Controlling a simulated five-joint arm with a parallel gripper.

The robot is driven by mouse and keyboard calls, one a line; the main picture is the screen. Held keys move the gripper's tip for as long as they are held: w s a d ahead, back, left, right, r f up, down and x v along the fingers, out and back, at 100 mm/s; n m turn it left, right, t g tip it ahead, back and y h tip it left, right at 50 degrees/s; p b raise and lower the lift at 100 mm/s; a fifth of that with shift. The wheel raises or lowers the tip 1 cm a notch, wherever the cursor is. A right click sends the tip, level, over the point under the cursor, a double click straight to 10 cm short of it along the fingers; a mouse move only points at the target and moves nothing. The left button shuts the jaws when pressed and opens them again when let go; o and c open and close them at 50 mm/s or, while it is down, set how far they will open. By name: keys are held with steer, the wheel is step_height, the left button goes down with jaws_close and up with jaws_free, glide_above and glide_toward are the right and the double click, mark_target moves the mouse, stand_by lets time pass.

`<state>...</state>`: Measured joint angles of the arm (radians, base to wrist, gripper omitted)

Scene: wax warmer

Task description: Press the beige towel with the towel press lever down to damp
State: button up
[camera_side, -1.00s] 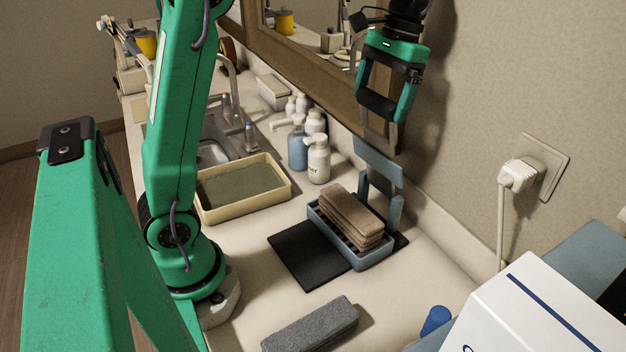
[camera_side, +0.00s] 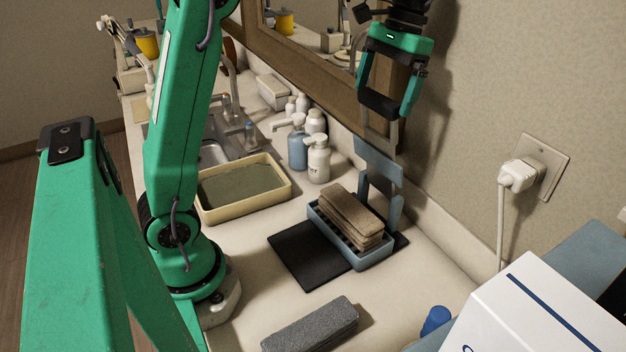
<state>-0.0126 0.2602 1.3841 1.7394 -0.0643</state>
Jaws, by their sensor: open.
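The folded beige towel (camera_side: 345,213) lies in the slotted blue tray of the towel press (camera_side: 335,241), on a black mat. The press's blue lever plate (camera_side: 378,160) stands raised at the back of the tray, near the wall, with a grey bar rising above it. My gripper (camera_side: 382,112) is high at the upper right, in front of the mirror frame and wall. It is open and empty, just above the top of the lever bar. I cannot tell whether its fingers touch the bar.
A dark grey folded towel (camera_side: 310,325) lies at the front. A cream tray (camera_side: 243,212) with a green surface, pump bottles (camera_side: 318,160) and the sink are to the left. A plug (camera_side: 519,175) and white box (camera_side: 535,315) are at right.

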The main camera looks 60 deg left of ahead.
steer(key=v, duration=0.6)
stand_by(0.3)
steer(key=shift+r, duration=0.15)
steer(key=c, duration=0.6)
steer(key=shift+s+r, duration=0.15)
steer(key=shift+s, duration=0.1)
steer(key=c, duration=0.7)
steer(key=shift+s+d+r+m+t, duration=0.15)
steer(key=shift+s+m+t, duration=0.1)
steer(key=shift+m, duration=0.2)
steer(key=shift+s+a+r+m+t, duration=0.15)
steer(key=shift+s+m, duration=0.15)
steer(key=shift+m, duration=0.15)
steer(key=c, duration=0.8)
steer(key=s+m+t, duration=0.1)
steer(key=m, duration=0.1)
steer(key=s+r+m+t, duration=0.1)
steer(key=s+m, duration=0.3)
steer(key=shift+s+d+r+t, duration=0.15)
steer(key=shift+d+r+t, duration=0.2)
steer(key=shift+d+t, duration=0.05)
jaws_close()
steer(key=s+f+m+t, duration=0.1)
steer(key=s+m+t, duration=0.3)
steer(key=s+m, duration=0.4)
steer(key=shift+d+f+m, duration=0.15)
steer(key=shift+d+m, duration=0.2)
steer(key=shift+m, duration=0.75)
